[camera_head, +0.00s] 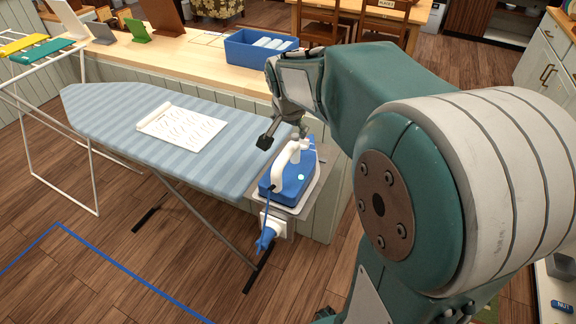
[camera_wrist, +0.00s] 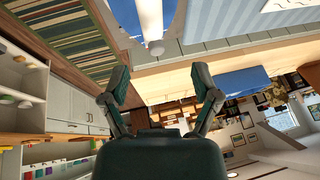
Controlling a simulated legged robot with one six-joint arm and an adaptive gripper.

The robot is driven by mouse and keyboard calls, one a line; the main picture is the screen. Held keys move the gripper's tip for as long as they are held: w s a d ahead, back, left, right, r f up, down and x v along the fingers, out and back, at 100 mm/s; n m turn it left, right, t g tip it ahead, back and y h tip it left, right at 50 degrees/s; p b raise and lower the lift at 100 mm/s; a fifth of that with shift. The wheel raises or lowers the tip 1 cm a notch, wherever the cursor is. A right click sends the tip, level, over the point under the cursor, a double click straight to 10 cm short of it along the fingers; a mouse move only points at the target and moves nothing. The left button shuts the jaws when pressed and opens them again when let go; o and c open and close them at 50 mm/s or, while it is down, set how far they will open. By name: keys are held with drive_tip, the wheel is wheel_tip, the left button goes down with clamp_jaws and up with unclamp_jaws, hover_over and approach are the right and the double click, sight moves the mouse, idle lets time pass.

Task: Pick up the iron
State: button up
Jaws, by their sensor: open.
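The iron (camera_head: 291,187) is blue with a white handle and sits on a pale metal rest at the right end of the blue striped ironing board (camera_head: 215,172). Its blue cord hangs near a white socket. My gripper (camera_head: 285,133) is open and empty, just behind and above the iron in the head view, apart from its handle. In the wrist view, my gripper (camera_wrist: 160,80) shows two spread fingers with nothing between them. The iron's white handle (camera_wrist: 150,20) and blue body lie beyond the fingertips at the top edge, partly cut off.
A sheet of paper (camera_head: 182,127) lies on the board. Behind the board runs a wooden counter (camera_head: 180,50) with a blue bin (camera_head: 258,48). A white drying rack (camera_head: 40,95) stands at left. The wooden floor in front is open.

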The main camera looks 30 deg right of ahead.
sight(291, 144)
drive_tip(key=x, duration=0.4)
drive_tip(key=shift+s, duration=0.1)
drive_tip(key=shift+s+x, duration=0.2)
drive_tip(key=shift+x, duration=1.15)
drive_tip(key=shift+s+x, duration=0.15)
drive_tip(key=shift+x, duration=1.25)
drive_tip(key=shift+f, duration=0.1)
clamp_jaws()
